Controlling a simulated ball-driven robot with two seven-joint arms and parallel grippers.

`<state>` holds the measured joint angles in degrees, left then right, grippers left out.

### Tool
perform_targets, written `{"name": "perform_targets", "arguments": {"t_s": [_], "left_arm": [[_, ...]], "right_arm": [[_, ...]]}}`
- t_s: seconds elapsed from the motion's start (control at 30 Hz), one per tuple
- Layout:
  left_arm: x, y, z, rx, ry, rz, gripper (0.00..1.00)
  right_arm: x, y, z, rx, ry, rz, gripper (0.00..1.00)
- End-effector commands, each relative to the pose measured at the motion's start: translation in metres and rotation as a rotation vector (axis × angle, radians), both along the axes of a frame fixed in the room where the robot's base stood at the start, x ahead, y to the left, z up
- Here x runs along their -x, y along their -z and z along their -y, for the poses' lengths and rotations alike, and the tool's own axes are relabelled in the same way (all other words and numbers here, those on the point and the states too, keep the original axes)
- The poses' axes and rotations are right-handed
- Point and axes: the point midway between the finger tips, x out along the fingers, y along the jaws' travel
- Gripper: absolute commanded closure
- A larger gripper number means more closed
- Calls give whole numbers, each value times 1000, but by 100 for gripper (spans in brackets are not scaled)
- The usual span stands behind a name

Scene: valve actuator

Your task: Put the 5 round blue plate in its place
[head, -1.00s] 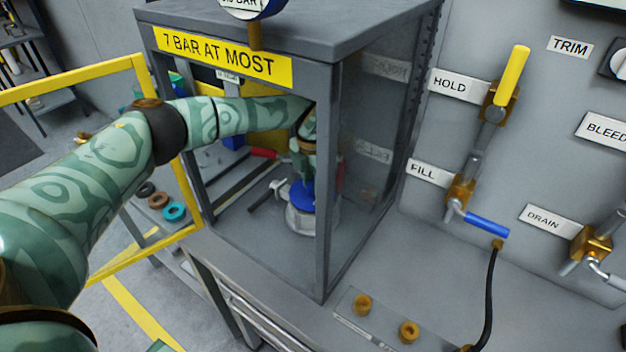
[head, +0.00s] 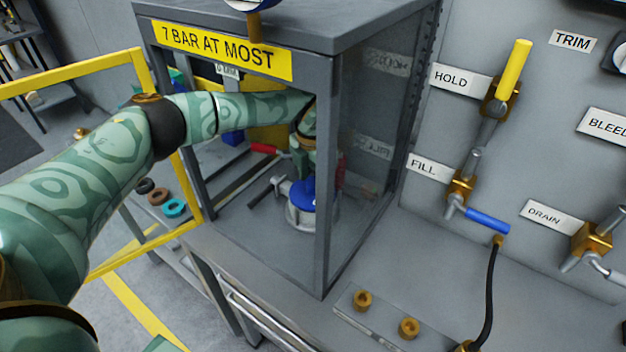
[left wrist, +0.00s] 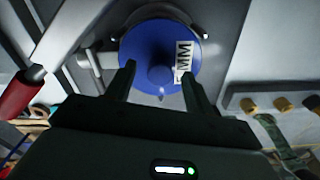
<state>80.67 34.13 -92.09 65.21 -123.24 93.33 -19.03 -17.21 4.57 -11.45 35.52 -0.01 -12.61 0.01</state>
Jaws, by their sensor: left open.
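The round blue plate (head: 300,194) lies on top of the grey metal body (head: 303,217) inside the cabinet. In the left wrist view the blue plate (left wrist: 150,42) has a raised blue knob in its middle and a white label ending in "MM", partly hidden. My left gripper (left wrist: 158,76) is open, its two fingers on either side of the knob with gaps showing. In the head view my left arm reaches through the cabinet's open front, and the gripper above the plate is partly hidden by the front post. My right gripper is not in view.
The cabinet's grey front post (head: 324,190) and clear side panel stand close to my left arm. A yellow-framed door (head: 75,79) stands open at left. A red handle (head: 264,149) is behind the plate. Brass fittings (head: 362,299) sit on a strip on the bench at front right.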

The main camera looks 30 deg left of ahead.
Motion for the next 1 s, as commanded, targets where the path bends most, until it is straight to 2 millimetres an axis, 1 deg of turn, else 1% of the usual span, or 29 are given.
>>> {"name": "perform_targets", "arguments": {"t_s": [0.03, 0.2, 0.3, 0.37, 0.47, 1.0], "left_arm": [[-1, -12, 0, 0, 0, 4, 47], [-1, -44, 0, 0, 1, 5, 47], [-1, -57, 0, 1, 1, 4, 47], [-1, -62, 0, 1, 1, 4, 47], [-1, -65, 0, 1, 1, 2, 47], [-1, -65, 0, 1, 1, 2, 47]], "right_arm": [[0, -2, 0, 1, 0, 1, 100], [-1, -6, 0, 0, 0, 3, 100], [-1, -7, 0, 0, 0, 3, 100], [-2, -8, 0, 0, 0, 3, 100], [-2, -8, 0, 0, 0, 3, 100], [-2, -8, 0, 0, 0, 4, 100]]}}
